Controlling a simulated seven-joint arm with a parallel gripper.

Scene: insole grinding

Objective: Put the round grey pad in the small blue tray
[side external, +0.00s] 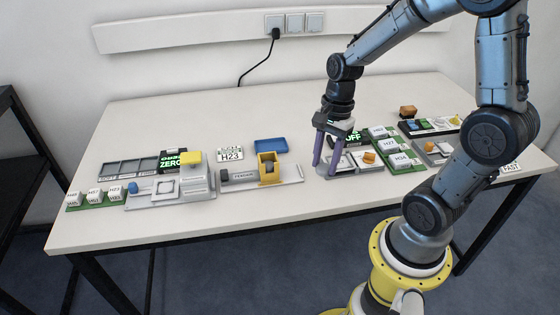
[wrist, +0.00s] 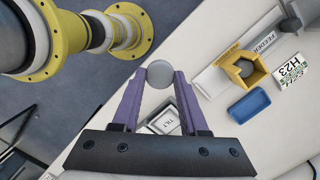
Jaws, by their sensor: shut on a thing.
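My gripper (side external: 325,165) points down above the middle-right of the table, with two purple fingers. In the wrist view it is shut on the round grey pad (wrist: 160,73), held between the fingertips. The pad is too small to make out clearly in the side view. The small blue tray (side external: 270,146) lies flat at the back middle of the table, left of my gripper and behind the yellow feeder block. It also shows in the wrist view (wrist: 249,106), to the right of the fingers, and looks empty.
The yellow feeder block (side external: 268,168) stands in front of the tray, and an H23 card (side external: 230,154) lies to its left. A TILT-labelled station (wrist: 165,134) is below my gripper. Table between the tray and my gripper is mostly clear.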

